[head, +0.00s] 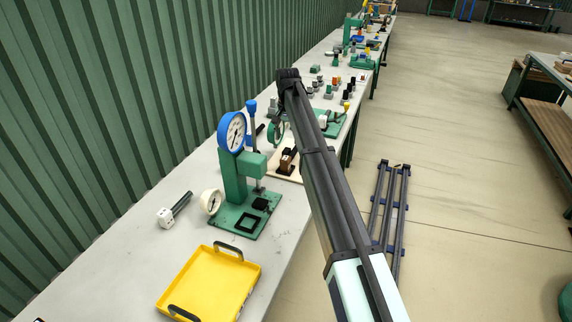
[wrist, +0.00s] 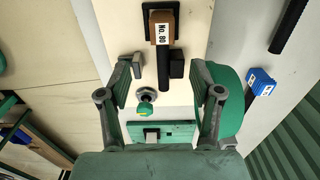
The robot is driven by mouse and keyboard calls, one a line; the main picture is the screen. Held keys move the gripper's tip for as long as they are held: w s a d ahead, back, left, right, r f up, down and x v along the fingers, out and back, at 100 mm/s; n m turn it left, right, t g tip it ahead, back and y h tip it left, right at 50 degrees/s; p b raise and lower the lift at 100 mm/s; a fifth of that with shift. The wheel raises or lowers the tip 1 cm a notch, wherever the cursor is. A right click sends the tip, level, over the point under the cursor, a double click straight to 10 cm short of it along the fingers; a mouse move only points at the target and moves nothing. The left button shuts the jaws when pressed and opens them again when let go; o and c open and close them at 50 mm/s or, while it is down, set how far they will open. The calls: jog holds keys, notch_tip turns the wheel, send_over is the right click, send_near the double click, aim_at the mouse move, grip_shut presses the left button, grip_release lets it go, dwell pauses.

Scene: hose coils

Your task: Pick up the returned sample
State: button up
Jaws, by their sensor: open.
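No object carries a mark that names it as the returned sample, so I cannot tell which it is. In the wrist view, my gripper (wrist: 165,75) is open with nothing between its fingertips. Just beyond it, a brown block labelled "No. 80" (wrist: 163,26) sits in a black holder with a black bar (wrist: 163,70) below it, on a beige board (wrist: 190,20). A green-topped metal knob (wrist: 145,107) lies nearer, between the fingers. In the head view the brown block (head: 287,161) shows beside my arm; my gripper is not clearly visible there.
A blue dial gauge on a green stand (head: 233,170), a cream ring (head: 211,202), a white block with black handle (head: 166,216) and a yellow tray (head: 215,285) share the bench. Several small parts stand farther back. A blue block (wrist: 260,82) lies right of my gripper.

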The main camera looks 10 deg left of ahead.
aim_at(286, 156)
notch_tip(286, 156, down, 6)
jog(key=shift+r+p, duration=0.2)
jog(key=shift+p, duration=0.5)
jog(key=shift+s+a+f+p, duration=0.15)
jog(key=shift+f+p, duration=1.2)
jog(key=shift+f, duration=1.35)
grip_shut()
